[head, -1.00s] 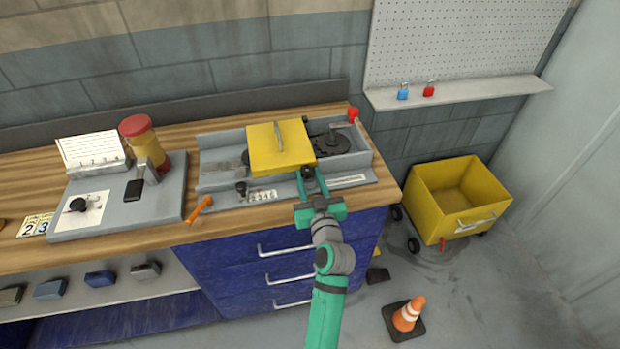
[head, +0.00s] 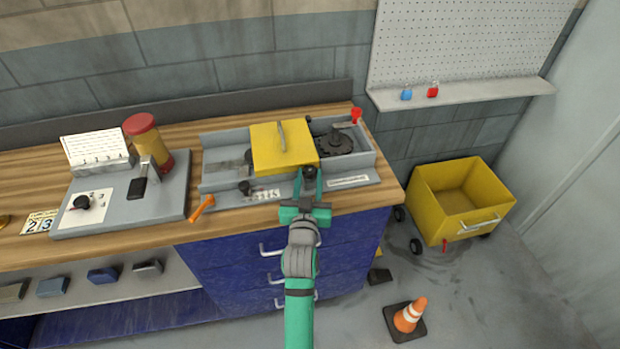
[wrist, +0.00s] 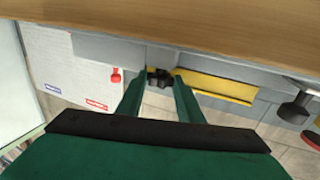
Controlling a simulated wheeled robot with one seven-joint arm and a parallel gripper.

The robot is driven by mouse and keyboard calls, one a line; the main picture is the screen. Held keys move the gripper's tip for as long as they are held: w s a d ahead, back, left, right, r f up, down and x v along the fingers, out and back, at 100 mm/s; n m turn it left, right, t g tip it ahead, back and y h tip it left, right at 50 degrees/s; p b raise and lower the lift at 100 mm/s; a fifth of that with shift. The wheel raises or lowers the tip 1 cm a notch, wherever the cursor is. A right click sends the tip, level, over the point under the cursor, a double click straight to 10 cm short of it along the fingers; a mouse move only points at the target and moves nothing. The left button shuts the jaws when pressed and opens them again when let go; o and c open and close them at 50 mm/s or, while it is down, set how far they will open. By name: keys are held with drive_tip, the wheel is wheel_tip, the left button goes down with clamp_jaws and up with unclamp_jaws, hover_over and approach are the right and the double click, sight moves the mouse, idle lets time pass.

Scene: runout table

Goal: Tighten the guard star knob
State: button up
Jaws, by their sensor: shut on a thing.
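The guard star knob (wrist: 158,79) is black and lobed. In the wrist view it sits between the tips of my gripper (wrist: 160,84), which is shut on it. In the head view the knob (head: 309,172) shows at the front right corner of the yellow guard (head: 270,150), with my gripper (head: 308,182) reaching it from the front. The guard lies over the grey machine bed (head: 220,140), with a handle on top. The fingers hide part of the knob, and I cannot tell how tight it is.
A grey panel (head: 175,205) with a switch is at left. A yellow cart (head: 460,200) and traffic cone (head: 408,315) stand on the floor.

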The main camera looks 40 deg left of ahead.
drive_tip(key=shift+f+h, duration=0.25)
drive_tip(key=shift+h, duration=0.05)
drive_tip(key=o, duration=0.8)
drive_tip(key=shift+c, duration=0.2)
drive_tip(key=o, duration=0.3)
drive_tip(key=shift+r, duration=0.2)
drive_tip(key=shift+s, duration=0.15)
drive_tip(key=v, duration=1)
drive_tip(key=shift+s+d, duration=0.2)
drive_tip(key=shift+s, duration=0.05)
